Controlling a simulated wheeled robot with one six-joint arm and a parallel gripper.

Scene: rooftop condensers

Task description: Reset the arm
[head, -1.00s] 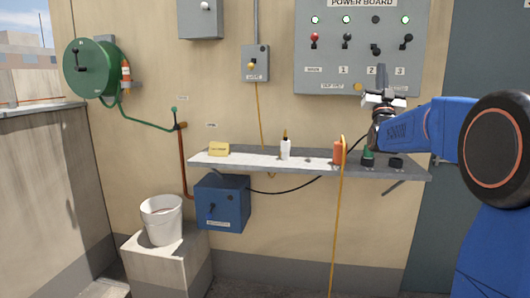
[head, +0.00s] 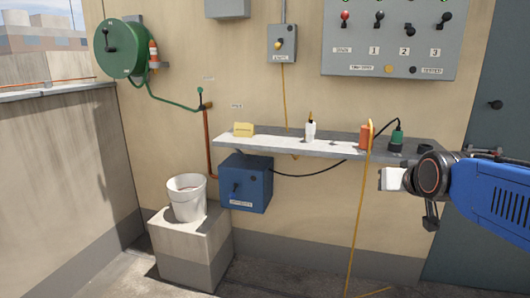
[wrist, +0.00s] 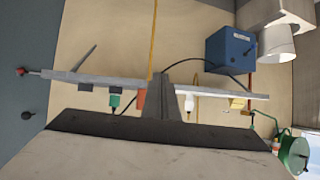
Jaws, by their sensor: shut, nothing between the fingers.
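My arm reaches in from the right edge in the head view, with its blue link (head: 492,190) bent toward the right end of the shelf. The white body of my gripper (head: 393,178) is in front of and just below the shelf's right part; its fingers are hard to make out there. In the wrist view my gripper's dark fingers (wrist: 164,95) are together and empty, with the shelf behind them.
A yellow cord (head: 356,220) hangs left of my gripper. A bucket (head: 187,197) stands on a plinth.

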